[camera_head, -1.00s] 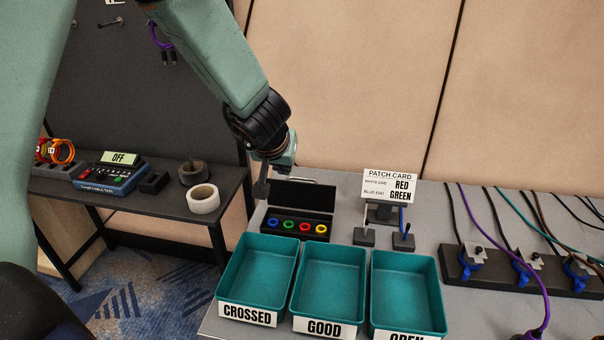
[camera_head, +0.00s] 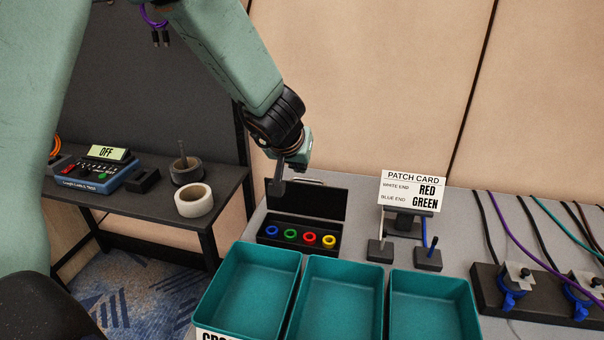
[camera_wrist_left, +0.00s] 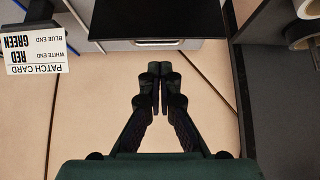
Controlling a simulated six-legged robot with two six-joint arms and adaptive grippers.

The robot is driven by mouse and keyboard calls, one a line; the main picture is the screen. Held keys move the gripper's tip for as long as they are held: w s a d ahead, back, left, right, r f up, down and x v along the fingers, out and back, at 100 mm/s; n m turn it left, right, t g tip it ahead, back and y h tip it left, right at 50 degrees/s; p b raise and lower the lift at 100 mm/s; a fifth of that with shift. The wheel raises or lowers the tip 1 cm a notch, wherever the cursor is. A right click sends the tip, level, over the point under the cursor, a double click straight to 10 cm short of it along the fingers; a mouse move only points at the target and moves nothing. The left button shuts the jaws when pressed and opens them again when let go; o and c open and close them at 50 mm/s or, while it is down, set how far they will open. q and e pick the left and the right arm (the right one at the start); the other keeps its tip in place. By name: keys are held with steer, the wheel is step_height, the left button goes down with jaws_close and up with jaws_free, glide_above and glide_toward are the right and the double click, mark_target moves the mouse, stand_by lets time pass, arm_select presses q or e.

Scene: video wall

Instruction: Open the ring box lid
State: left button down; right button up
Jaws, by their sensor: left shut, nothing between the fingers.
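The black ring box (camera_head: 299,238) sits on the grey table behind the teal trays. Its lid (camera_head: 306,199) stands raised at the back, and blue, green, red and yellow rings show in a row inside. My left gripper (camera_head: 277,187) is shut and empty at the lid's upper left corner; I cannot tell whether it touches. In the left wrist view its fingers (camera_wrist_left: 160,95) are together, with the dark lid (camera_wrist_left: 155,20) just past their tips. My right gripper is not in view.
Three teal trays (camera_head: 333,262) stand in front of the box. The patch card (camera_head: 410,190) and two small stands are right of it, with cable clamps (camera_head: 512,287) farther right. A side table at left holds a tester (camera_head: 100,175) and tape rolls (camera_head: 194,201).

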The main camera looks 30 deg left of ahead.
mark_target(308, 179)
arm_select(q)
steer(key=b+x, duration=0.2)
steer(key=x, duration=0.5)
steer(key=shift+f, duration=0.4)
steer(key=shift+w+f, duration=0.1)
steer(key=shift+w, duration=0.4)
steer(key=p, duration=0.1)
steer(key=w+p, duration=0.1)
steer(key=p, duration=0.1)
steer(key=w+p, duration=0.1)
steer(key=shift+w+a+f+p, duration=0.15)
steer(key=shift+a+f+p, duration=0.2)
steer(key=shift+a+p, duration=0.05)
steer(key=shift+w+p, duration=0.1)
steer(key=shift+p, duration=0.3)
steer(key=shift+f, duration=0.1)
steer(key=shift+w+f, duration=0.15)
